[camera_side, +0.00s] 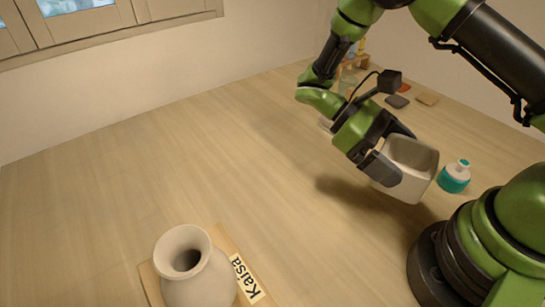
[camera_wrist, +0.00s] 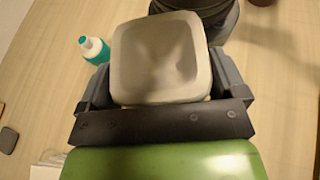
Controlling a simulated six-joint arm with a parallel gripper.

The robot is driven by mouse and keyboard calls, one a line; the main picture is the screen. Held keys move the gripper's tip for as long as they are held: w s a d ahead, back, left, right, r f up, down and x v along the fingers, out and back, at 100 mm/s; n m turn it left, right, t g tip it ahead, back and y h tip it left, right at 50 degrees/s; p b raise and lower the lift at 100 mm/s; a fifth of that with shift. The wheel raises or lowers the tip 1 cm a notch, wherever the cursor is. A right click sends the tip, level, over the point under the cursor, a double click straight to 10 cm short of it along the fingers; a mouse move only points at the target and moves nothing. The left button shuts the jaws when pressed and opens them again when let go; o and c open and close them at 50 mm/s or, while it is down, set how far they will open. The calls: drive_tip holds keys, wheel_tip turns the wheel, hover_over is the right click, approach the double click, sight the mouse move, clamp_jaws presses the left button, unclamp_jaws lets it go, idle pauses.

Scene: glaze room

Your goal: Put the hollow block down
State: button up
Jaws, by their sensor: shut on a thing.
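The hollow block (camera_side: 413,165) is a pale grey, rounded, square-sided piece with an open hollow. My gripper (camera_side: 390,160) is shut on it and holds it above the table, its shadow falling on the wood to the left. In the wrist view the hollow block (camera_wrist: 160,58) sits between the two dark fingers of my gripper (camera_wrist: 165,90), with its hollow facing the camera. The far side of the block is hidden in both views.
A white bottle with teal contents (camera_side: 454,177) stands close to the right of the block. A pale vase (camera_side: 195,270) stands on a board labelled "Kaisa" (camera_side: 228,245) at the front. Small tiles (camera_side: 397,101) lie at the back. The table's left and middle are clear.

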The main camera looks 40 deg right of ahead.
drive_tip(key=w+a+f+m+t+y, duration=0.25)
drive_tip(key=w+a+m+y, duration=0.45)
drive_tip(key=m+y, duration=0.65)
drive_tip(key=w+d+r+m+t+y, duration=0.1)
drive_tip(key=w+m+t+y, duration=0.1)
drive_tip(key=w+m+t, duration=0.5)
drive_tip(key=w+d+r+m+t+y, duration=0.1)
drive_tip(key=w+r+m+t+y, duration=0.1)
drive_tip(key=w+m+t, duration=0.5)
drive_tip(key=shift+n+t+h, duration=0.25)
drive_tip(key=shift+n+t, duration=0.3)
drive_tip(key=shift+t, duration=0.3)
drive_tip(key=f, duration=0.3)
drive_tip(key=w+f, duration=0.1)
drive_tip(key=f, duration=0.5)
drive_tip(key=shift+w+a+f, duration=0.1)
drive_tip(key=shift+w+f, duration=0.05)
drive_tip(key=shift+f, duration=0.2)
